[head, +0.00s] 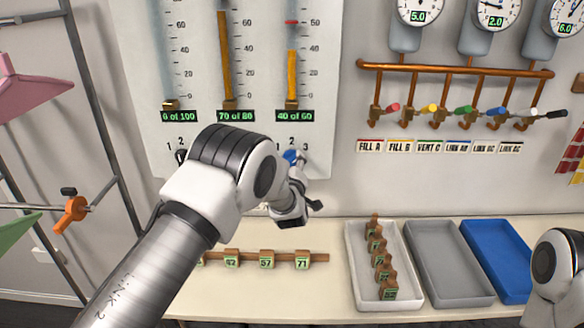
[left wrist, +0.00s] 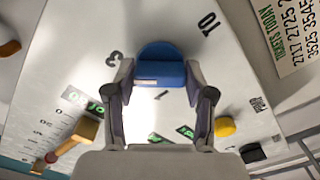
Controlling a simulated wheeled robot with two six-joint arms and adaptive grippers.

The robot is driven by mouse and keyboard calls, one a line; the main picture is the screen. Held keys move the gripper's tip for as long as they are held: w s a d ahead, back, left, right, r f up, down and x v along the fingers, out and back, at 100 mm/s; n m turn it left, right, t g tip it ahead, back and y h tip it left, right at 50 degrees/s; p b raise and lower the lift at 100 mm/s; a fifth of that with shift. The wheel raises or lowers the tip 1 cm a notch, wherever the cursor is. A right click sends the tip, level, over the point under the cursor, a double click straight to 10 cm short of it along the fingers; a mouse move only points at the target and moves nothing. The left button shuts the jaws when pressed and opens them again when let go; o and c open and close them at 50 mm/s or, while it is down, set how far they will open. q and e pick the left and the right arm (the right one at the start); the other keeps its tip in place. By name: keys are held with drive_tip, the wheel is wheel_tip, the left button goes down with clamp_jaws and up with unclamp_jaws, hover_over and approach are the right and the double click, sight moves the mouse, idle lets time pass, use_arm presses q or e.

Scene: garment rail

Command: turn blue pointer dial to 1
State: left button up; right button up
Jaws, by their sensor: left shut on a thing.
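The blue pointer dial (head: 291,156) is on the white wall panel below the right-hand gauge column, with numerals 1, 2 and 3 above it. In the left wrist view the blue dial (left wrist: 160,66) sits between the fingertips of my left gripper (left wrist: 160,80), which is shut on it. A numeral 1 shows between the fingers and a 3 to the left. I cannot tell which numeral the pointer faces. In the head view my left gripper (head: 298,172) is at the dial, partly hidden by its own wrist. My right gripper is out of frame.
A yellow knob (left wrist: 224,127) and a black knob (left wrist: 252,153) are on the same panel. Below are a rail of numbered blocks (head: 266,258), a white tray (head: 355,290), a grey tray (head: 450,265) and a blue tray (head: 500,255). Coloured valves (head: 464,110) are at right.

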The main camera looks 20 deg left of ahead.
use_arm(q)
drive_tip(key=n+b, duration=0.8)
drive_tip(key=b, duration=0.5)
drive_tip(key=n+b, duration=0.9)
drive_tip(key=b, duration=0.5)
drive_tip(key=shift+f+n, duration=0.2)
drive_tip(key=shift+n, duration=0.1)
drive_tip(key=shift+r+n+b, duration=0.2)
drive_tip(key=shift+n+b, duration=0.6)
drive_tip(key=shift+b, duration=0.1)
drive_tip(key=o, duration=1.2)
drive_tip(key=shift+c, duration=0.2)
drive_tip(key=v, duration=1.2)
